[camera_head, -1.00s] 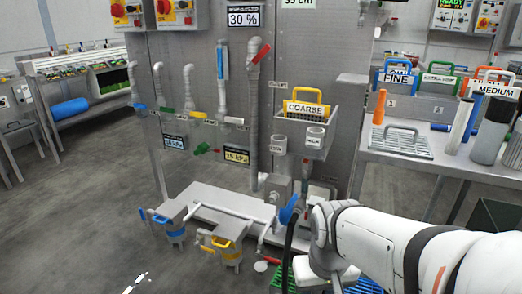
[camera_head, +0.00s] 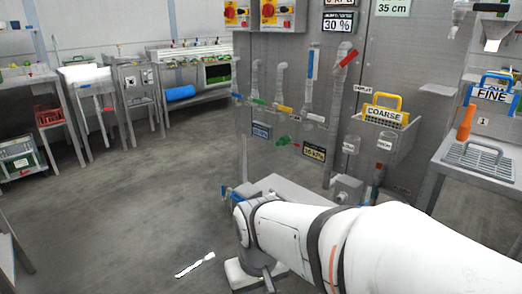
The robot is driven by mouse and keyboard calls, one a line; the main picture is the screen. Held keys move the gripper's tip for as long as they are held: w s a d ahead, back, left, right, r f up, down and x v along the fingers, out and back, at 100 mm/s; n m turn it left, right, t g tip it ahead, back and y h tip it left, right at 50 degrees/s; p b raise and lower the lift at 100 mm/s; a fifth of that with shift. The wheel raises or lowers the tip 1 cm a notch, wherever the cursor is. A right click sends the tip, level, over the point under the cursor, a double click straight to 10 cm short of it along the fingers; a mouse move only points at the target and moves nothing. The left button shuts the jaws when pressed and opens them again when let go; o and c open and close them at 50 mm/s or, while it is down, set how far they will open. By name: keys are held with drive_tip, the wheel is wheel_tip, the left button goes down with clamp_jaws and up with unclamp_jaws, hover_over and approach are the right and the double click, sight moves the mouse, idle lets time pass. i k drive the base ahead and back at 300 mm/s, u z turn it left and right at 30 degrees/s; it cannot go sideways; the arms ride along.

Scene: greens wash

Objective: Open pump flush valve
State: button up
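The pump flush valve cannot be told for certain; no readable label names it. Several valve handles show on the grey panel (camera_head: 330,22): a red lever (camera_head: 349,58) at upper right, a tall blue lever (camera_head: 311,65), and a green handle (camera_head: 283,140) lower down. A row of small levers in blue (camera_head: 236,95), green (camera_head: 258,101) and yellow (camera_head: 284,109) sits at mid-height. A blue part (camera_head: 228,193) shows low, just left of my arm. My white arm crosses the lower right and hides much of the pump area. My gripper's fingers are not visible.
A grey bench (camera_head: 455,148) with a grey rack (camera_head: 480,158) and an orange tool (camera_head: 466,123) stands at right. A basket labelled COARSE (camera_head: 388,117) hangs on the panel. Tables line the back left. The floor (camera_head: 150,165) at left is mostly clear; a pale object (camera_head: 195,265) lies on it.

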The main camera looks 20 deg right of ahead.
sight(378, 165)
drive_tip(key=u, duration=0.15)
drive_tip(key=k, duration=1.2)
drive_tip(key=z, duration=1.2)
drive_tip(key=i, duration=1)
